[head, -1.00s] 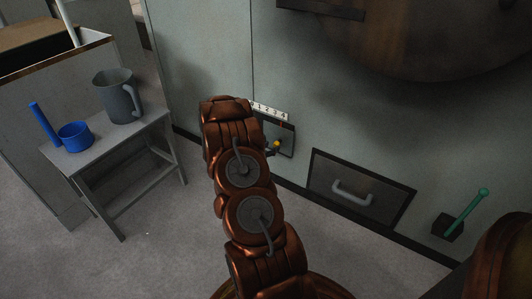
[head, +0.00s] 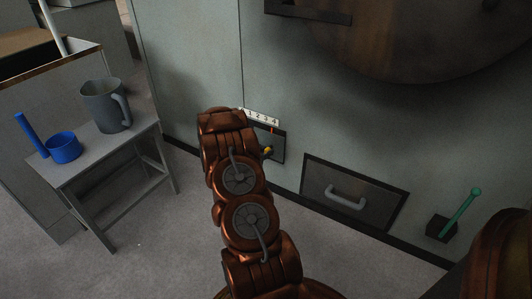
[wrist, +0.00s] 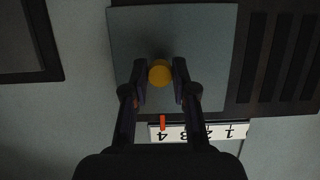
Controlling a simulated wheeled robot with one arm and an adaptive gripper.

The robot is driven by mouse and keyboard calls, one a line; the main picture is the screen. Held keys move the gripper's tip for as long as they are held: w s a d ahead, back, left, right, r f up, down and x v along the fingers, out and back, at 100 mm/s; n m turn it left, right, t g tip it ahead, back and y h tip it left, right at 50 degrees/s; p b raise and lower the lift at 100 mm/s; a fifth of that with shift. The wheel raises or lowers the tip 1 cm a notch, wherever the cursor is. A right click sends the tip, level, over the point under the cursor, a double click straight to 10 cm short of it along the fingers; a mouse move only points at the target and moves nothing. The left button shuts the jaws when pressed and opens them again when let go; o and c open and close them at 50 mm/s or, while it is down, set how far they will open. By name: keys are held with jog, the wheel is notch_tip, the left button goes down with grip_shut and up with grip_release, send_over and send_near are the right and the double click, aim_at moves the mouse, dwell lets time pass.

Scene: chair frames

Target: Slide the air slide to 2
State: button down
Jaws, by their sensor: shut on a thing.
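The air slide is a grey plate (wrist: 175,25) with a yellow knob (wrist: 159,73) and a small orange pointer (wrist: 163,122). In the wrist view it appears upside down, with the pointer at the 4 on the white number strip (wrist: 200,132). My gripper (wrist: 160,75) is shut on the yellow knob, one finger on each side. In the head view, the knob (head: 267,151) shows just right of my arm, below the number strip (head: 260,117). My arm hides part of the slide and my fingers there.
A closed drawer (head: 345,195) with a grey handle lies right of the slide. A green lever (head: 462,210) stands farther right. A small table (head: 100,150) at left holds a grey jug (head: 103,105) and a blue pan (head: 62,147). Dark vent slots (wrist: 285,55) adjoin the plate.

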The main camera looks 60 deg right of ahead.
jog(key=w+p, duration=0.5)
jog(key=w, duration=0.2)
jog(key=shift+w+a+r, duration=0.15)
jog(key=shift+a, duration=0.05)
jog(key=c, duration=0.8)
grip_release()
jog(key=shift+c, duration=0.2)
jog(key=v, duration=1.2)
